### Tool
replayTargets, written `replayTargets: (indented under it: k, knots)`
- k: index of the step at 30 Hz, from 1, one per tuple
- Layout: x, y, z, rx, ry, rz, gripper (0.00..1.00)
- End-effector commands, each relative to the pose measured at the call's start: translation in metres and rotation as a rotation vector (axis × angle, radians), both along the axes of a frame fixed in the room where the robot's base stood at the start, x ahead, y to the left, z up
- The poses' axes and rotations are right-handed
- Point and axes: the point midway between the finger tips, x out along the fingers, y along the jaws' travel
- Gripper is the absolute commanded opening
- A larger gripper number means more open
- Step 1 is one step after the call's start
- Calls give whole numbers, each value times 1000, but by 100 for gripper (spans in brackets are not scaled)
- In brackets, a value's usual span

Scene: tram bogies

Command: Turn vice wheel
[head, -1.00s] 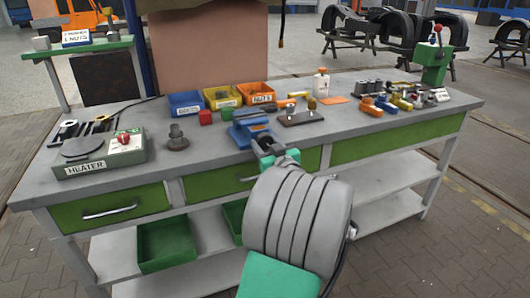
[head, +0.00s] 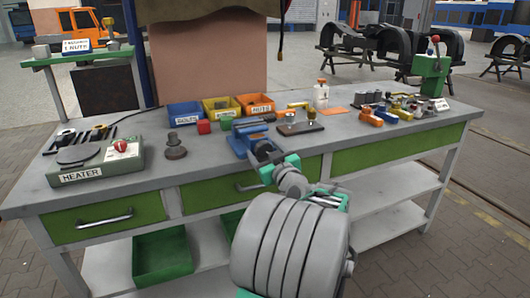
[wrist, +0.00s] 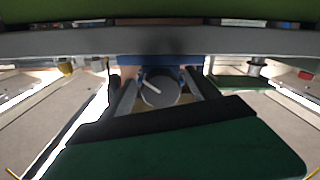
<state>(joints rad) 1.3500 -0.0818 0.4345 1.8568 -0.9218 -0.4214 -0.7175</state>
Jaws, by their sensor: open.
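The blue vice (head: 240,143) stands at the front edge of the grey workbench, near its middle. Its wheel shows in the wrist view as a dark grey disc (wrist: 160,92) with a pale bar across its face. My gripper (wrist: 162,100) is open, with one finger on each side of the wheel. I cannot tell whether either finger touches it. In the head view my gripper (head: 265,154) is at the front of the vice, and my wrist and arm hide most of the wheel.
A heater box (head: 97,162) stands on the left of the bench (head: 350,146). Blue (head: 186,115), yellow (head: 221,108) and orange (head: 256,105) bins line the back. A green press (head: 431,75) stands at the right. Green drawers (head: 103,218) lie below the top.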

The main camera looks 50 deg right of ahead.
Motion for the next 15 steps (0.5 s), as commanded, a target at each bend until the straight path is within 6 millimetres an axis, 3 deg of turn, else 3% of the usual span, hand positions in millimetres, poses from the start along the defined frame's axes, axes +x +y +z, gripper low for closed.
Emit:
replayTargets:
  k: [5,15]
  knots:
    - [-10,5,0,0,0,-2,70]
    - [-64,36,0,1,0,-3,70]
